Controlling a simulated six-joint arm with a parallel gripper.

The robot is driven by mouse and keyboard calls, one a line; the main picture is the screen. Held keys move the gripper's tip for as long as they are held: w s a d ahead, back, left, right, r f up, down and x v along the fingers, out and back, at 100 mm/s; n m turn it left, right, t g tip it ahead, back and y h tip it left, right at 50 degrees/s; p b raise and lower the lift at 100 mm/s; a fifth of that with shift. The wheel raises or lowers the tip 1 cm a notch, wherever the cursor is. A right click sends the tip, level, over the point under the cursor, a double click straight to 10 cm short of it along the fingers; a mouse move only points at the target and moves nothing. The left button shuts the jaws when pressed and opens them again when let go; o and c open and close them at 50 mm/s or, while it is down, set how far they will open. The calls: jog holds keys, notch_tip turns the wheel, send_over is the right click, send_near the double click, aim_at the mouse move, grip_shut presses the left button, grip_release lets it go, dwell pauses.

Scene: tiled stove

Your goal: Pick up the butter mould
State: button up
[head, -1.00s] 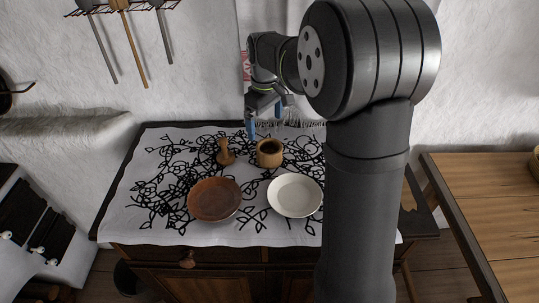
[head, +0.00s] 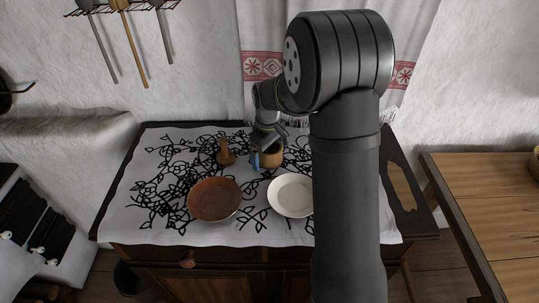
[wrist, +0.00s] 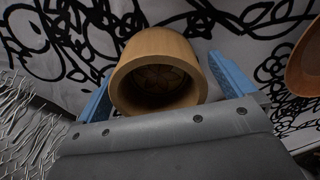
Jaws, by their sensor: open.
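The butter mould looks to be the round, hollow wooden cup (head: 272,159), which stands on the cloth behind the white plate. In the wrist view the cup (wrist: 158,48) shows its open mouth, with a carved pattern on its inner floor. My gripper (wrist: 163,78) is open, with one blue finger on each side of the cup. A gap shows beside the right finger; whether the left finger touches cannot be told. In the head view my gripper (head: 266,156) is down at the cup and partly covers it.
A turned wooden piece with a knob (head: 225,153) stands left of the cup. A brown plate (head: 214,199) and a white plate (head: 290,196) lie in front. The patterned cloth (head: 150,190) covers the cabinet top. A fringed curtain (head: 330,70) hangs behind.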

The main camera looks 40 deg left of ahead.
jog(key=shift+c, duration=0.2)
jog(key=c, duration=1.2)
